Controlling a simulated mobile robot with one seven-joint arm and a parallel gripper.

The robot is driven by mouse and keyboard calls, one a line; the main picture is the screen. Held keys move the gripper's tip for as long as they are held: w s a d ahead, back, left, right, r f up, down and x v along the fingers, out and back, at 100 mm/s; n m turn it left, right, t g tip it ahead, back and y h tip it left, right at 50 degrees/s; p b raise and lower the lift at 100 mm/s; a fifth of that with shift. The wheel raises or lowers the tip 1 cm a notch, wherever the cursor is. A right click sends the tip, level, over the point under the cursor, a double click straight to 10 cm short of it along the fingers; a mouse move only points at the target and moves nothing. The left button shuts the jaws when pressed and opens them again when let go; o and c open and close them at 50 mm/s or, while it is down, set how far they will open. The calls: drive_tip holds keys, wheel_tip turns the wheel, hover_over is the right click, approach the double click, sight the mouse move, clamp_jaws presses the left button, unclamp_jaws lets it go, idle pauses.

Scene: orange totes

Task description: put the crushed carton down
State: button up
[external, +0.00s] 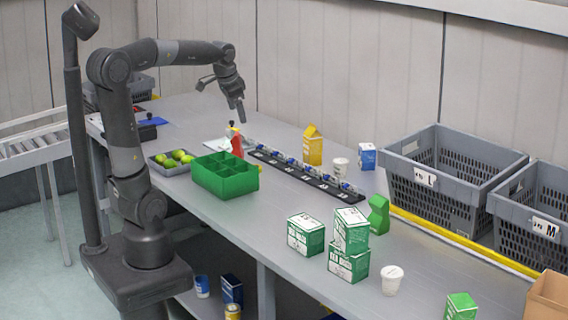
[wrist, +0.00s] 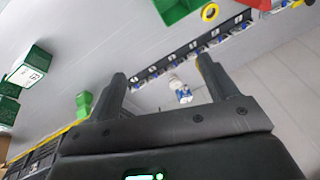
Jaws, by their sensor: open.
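A bent green carton (external: 378,215), which looks like the crushed one, stands on the grey bench right of the black strip, near the grey crates. A green shape that looks like it shows in the wrist view (wrist: 84,104), left of my fingers. My gripper (external: 222,98) is high over the far left part of the bench, well apart from that carton. Its two fingers stand wide apart in the wrist view (wrist: 160,72), with nothing held between them. A small white and blue item (wrist: 180,91) shows beyond the gap, on the surface below.
A green divided box (external: 226,178) and a tray of green fruit (external: 172,162) are at left. Green-and-white boxes (external: 306,234) and a white cup (external: 392,280) stand in front. A yellow carton (external: 313,146) is at the back. Grey crates (external: 450,170) line the right.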

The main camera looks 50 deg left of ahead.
drive_tip(key=s+d+f+n, duration=0.1)
drive_tip(key=s+d+f, duration=0.1)
drive_tip(key=s, duration=0.3)
drive_tip(key=s+d+f+n+t+h, duration=0.1)
drive_tip(key=s+d+f, duration=0.1)
drive_tip(key=s, duration=0.3)
drive_tip(key=s+d+f+n, duration=0.1)
drive_tip(key=s+d+f, duration=0.2)
drive_tip(key=s+d, duration=0.1)
drive_tip(key=shift+s+t, duration=0.4)
drive_tip(key=shift+s, duration=0.1)
